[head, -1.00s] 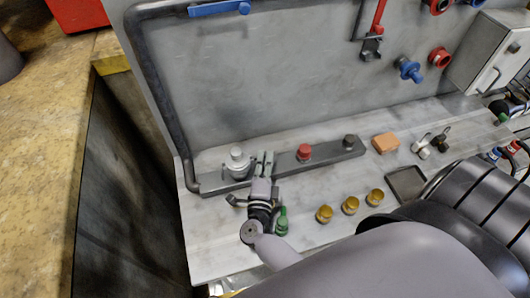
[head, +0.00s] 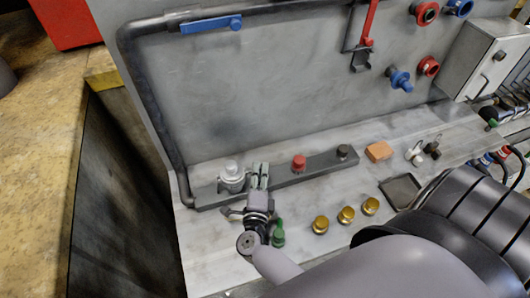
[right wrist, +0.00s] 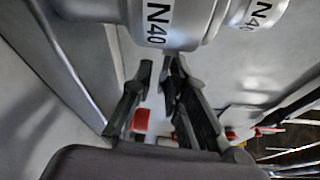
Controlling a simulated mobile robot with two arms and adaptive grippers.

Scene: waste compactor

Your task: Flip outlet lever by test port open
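My right gripper (head: 260,172) is low over the bench, just right of a pale round fitting (head: 232,178) on a dark bar. In the right wrist view its two fingers (right wrist: 162,75) have a narrow gap between the tips and nothing visible between them. Large pale cylinders (right wrist: 180,20) marked "N40" are just beyond the tips; contact is unclear. A blue lever (head: 210,24) lies along the pipe at the upper left. A red lever (head: 370,22) stands upright on the back panel. No label identifies the test port. My left gripper is out of view.
The dark bar (head: 322,166) carries a red knob (head: 298,162) and a black knob (head: 343,151). A green-topped item (head: 278,235) stands beside my right wrist. Several brass cups (head: 346,214), an orange block (head: 379,151) and a dark tray (head: 401,190) lie to the right.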

